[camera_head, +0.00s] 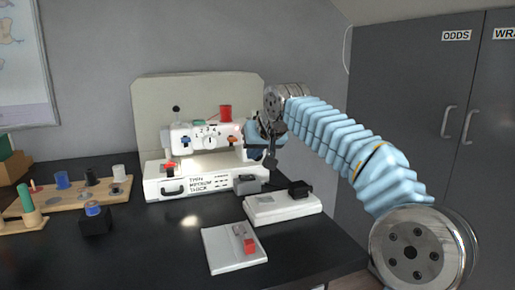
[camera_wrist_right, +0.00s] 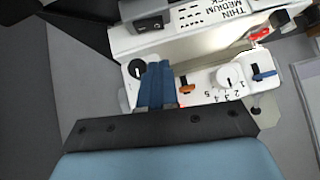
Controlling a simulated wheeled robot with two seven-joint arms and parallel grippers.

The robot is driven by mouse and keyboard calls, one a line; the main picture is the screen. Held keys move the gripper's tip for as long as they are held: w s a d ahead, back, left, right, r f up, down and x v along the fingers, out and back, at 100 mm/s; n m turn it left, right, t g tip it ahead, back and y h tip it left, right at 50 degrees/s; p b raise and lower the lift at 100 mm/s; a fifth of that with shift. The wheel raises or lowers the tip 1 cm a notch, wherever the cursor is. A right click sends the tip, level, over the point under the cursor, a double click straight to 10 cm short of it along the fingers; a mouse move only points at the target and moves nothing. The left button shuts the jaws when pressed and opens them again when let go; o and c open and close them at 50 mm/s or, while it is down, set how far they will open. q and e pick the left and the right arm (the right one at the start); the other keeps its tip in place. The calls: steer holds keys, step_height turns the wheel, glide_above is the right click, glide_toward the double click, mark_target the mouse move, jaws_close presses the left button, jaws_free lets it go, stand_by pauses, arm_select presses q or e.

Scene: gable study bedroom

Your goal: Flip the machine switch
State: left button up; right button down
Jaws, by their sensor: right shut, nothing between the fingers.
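The white sewing machine (camera_head: 208,137) stands at the back of the black table against a beige panel. A dark grey box with a black rocker switch (camera_wrist_right: 150,23) sits at its base, by the "THIN MEDIUM THICK" lettering; the box (camera_head: 247,184) also shows in the head view, at the base's right end. My right gripper (camera_head: 267,140) is at the machine's right end, above that box. In the wrist view its blue fingers (camera_wrist_right: 157,84) are together and empty, beside a black knob (camera_wrist_right: 137,68) and an orange lever. I cannot tell whether they touch the machine. My left gripper is out of view.
A white pedal base (camera_head: 283,208) with a black block and a white plate (camera_head: 232,257) with a red piece lie at the front right. A wooden spool rack (camera_head: 85,193) and a black holder (camera_head: 95,222) stand left. Grey cabinets (camera_head: 420,110) stand right. The table's front middle is clear.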

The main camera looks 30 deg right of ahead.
mark_target(244, 178)
steer(key=w+f, duration=0.2)
steer(key=f, duration=0.1)
steer(key=w+f+b, duration=0.1)
steer(key=f, duration=0.1)
steer(key=shift+f, duration=0.25)
steer(key=shift+a+f, duration=0.1)
steer(key=shift+f, duration=0.65)
steer(key=shift+w+a+f+b, duration=0.1)
steer(key=shift+a+f+b, duration=0.15)
steer(key=shift+f+b, duration=0.2)
steer(key=shift+a+h, duration=0.1)
steer(key=shift+h, duration=0.2)
steer(key=shift+d, duration=0.2)
